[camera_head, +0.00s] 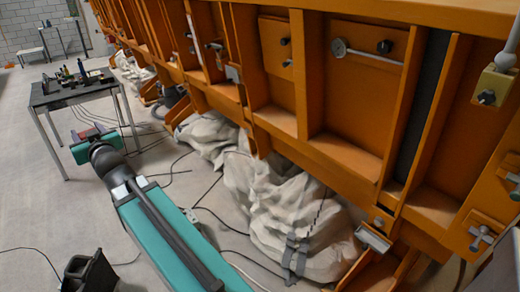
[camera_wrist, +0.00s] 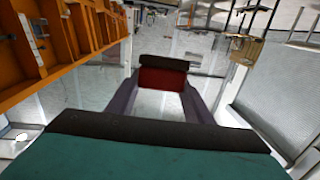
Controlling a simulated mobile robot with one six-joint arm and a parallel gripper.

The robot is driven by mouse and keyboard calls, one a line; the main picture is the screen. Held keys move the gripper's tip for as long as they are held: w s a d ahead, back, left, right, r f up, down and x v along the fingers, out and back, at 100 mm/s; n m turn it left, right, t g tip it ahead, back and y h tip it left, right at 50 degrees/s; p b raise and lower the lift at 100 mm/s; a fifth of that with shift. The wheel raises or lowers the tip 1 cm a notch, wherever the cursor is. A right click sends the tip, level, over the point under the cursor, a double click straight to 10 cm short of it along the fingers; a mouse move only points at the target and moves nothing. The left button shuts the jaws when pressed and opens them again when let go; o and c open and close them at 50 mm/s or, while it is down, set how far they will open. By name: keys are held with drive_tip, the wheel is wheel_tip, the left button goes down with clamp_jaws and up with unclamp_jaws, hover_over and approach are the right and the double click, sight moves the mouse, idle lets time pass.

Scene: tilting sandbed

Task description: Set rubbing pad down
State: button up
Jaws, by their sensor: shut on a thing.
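The rubbing pad (camera_wrist: 163,78), a block with a dark top and a dark red face, is between the two dark fingers of my gripper (camera_wrist: 162,88) in the wrist view. The gripper is shut on it. In the head view my gripper (camera_head: 84,134) is at the far end of my teal arm, small and partly hidden by the wrist. A small reddish patch there looks like the pad. In that view it appears just below and in front of the dark table (camera_head: 52,99); I cannot tell the exact gap.
Tools and bottles (camera_head: 70,72) crowd the table. A long orange steel frame (camera_head: 350,110) runs along the right, with pale crumpled sacks (camera_head: 285,205) beneath it. Black cables (camera_head: 215,215) lie on the floor. A black object (camera_head: 88,270) stands at the lower left. Grey floor (camera_head: 30,190) is open at left.

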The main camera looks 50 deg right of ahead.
drive_tip(key=s+d+f+m+g+h+b, duration=0.35)
drive_tip(key=s+d, duration=0.35)
drive_tip(key=d, duration=0.5)
drive_tip(key=s+d+f+m+g+h+b, duration=0.3)
drive_tip(key=s+d, duration=0.4)
drive_tip(key=d, duration=0.6)
drive_tip(key=s+d+f+m+g+h+b, duration=0.25)
drive_tip(key=s+d+h, duration=0.3)
drive_tip(key=d, duration=0.65)
drive_tip(key=s+d+f+m+g+b, duration=0.1)
drive_tip(key=s+d+m+g+b, duration=0.2)
drive_tip(key=s, duration=0.9)
drive_tip(key=s+d+f+m+g+b, duration=0.1)
drive_tip(key=s+d+m+g+b, duration=0.2)
drive_tip(key=s+d+g, duration=0.2)
drive_tip(key=s+d+m+g+b, duration=0.3)
drive_tip(key=s+d, duration=0.5)
drive_tip(key=s, duration=1.1)
drive_tip(key=shift+d+f+m+g+h, duration=0.2)
drive_tip(key=shift+f+m+g+h, duration=0.15)
drive_tip(key=shift+m+g, duration=0.4)
drive_tip(key=shift+d+p, duration=0.1)
drive_tip(key=shift+p, duration=0.35)
drive_tip(key=d+p, duration=0.1)
drive_tip(key=p, duration=0.3)
drive_tip(key=shift+w+d+r, duration=0.1)
drive_tip(key=shift+w+d, duration=0.05)
